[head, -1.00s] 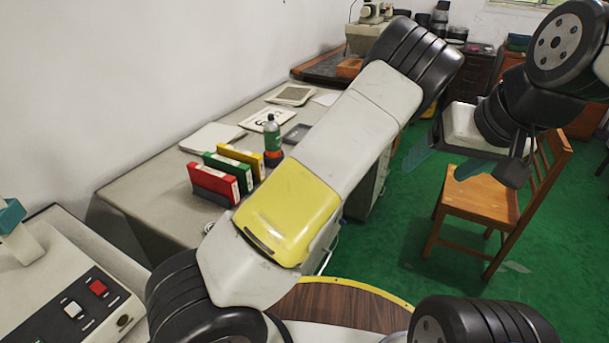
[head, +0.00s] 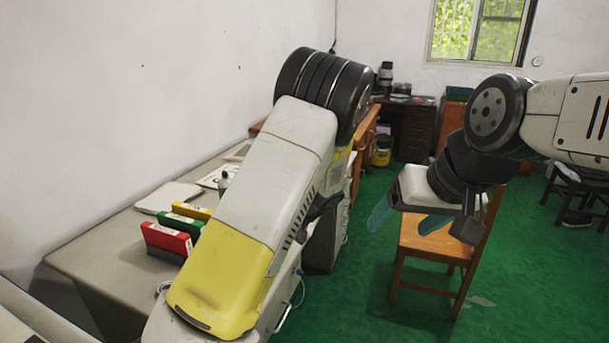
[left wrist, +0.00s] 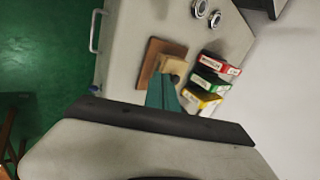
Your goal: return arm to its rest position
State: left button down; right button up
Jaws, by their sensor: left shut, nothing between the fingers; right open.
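My left arm (head: 262,185) crosses the middle of the head view; its gripper is hidden there. In the left wrist view the left gripper's teal fingers (left wrist: 163,94) are together and empty, in front of a wooden block (left wrist: 173,66) on a brown board (left wrist: 155,58). I cannot tell whether they touch it. Two metal bearing rings (left wrist: 200,9) (left wrist: 214,18) lie on the grey table (left wrist: 135,32). My right gripper (head: 400,225) is open and empty, in front of the chair in the head view.
A wooden chair (head: 435,245) stands on the green floor (head: 350,310). Drawers and a window (head: 480,30) are at the back.

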pick_arm(q)
jog(key=s+a+r+n+t+h, duration=0.1)
jog(key=s+r+t+h, duration=0.3)
jog(key=s+r, duration=2.1)
jog(key=a+h, duration=0.1)
jog(key=h, duration=0.4)
jog(key=shift+r+n, duration=0.25)
jog(key=shift+n, duration=0.15)
jog(key=shift+s+a, duration=0.1)
